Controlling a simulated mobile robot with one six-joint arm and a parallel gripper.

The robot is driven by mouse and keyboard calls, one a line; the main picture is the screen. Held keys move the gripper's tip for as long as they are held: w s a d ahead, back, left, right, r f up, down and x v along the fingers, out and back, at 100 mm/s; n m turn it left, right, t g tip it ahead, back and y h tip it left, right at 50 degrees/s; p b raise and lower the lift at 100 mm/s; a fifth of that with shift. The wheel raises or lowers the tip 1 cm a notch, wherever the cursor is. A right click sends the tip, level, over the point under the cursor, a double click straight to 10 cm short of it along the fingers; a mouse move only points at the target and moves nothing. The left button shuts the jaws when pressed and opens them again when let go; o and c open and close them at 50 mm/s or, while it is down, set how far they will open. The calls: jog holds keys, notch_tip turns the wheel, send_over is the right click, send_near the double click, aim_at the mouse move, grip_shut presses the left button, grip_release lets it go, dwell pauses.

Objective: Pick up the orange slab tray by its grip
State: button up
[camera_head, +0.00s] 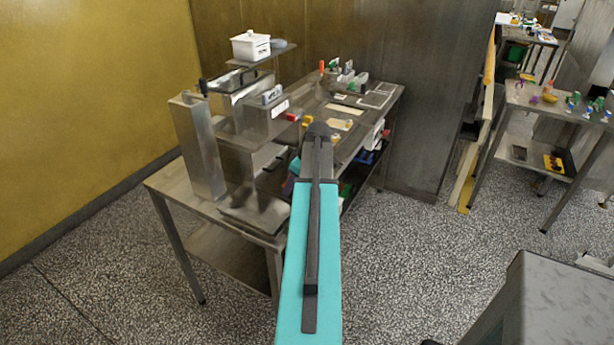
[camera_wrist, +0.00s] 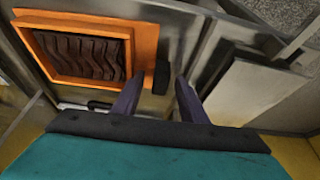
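The orange slab tray (camera_wrist: 146,40) is at the upper left of the wrist view, with dark brown wavy slabs inside its frame. Its black grip (camera_wrist: 162,77) sticks out from the tray's near right corner. My gripper (camera_wrist: 159,82) has two purple fingers set apart, and the grip shows between their tips with a gap on each side. I cannot tell whether the fingers are level with the grip or above it. In the head view my arm covers the gripper, and I cannot make out the tray.
A steel work table (camera_head: 165,183) carries a tall steel box (camera_head: 197,147), a raised shelf with a white tub (camera_head: 250,46), and several small items. In the wrist view, a pale block (camera_wrist: 255,92) stands right of the fingers. Speckled floor is open around the table.

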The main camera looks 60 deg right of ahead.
dwell(0.4)
jog(key=c, duration=0.9)
jog(key=shift+r, duration=0.15)
jog(key=shift+r+b, duration=0.75)
jog(key=shift+r, duration=0.65)
jog(key=s+d+b, duration=0.1)
jog(key=s, duration=0.4)
jog(key=s+d+r+b, duration=0.1)
jog(key=s, duration=0.4)
jog(key=s+d+r+b, duration=0.1)
jog(key=s+b, duration=0.1)
jog(key=s, duration=0.3)
jog(key=shift+s, duration=0.35)
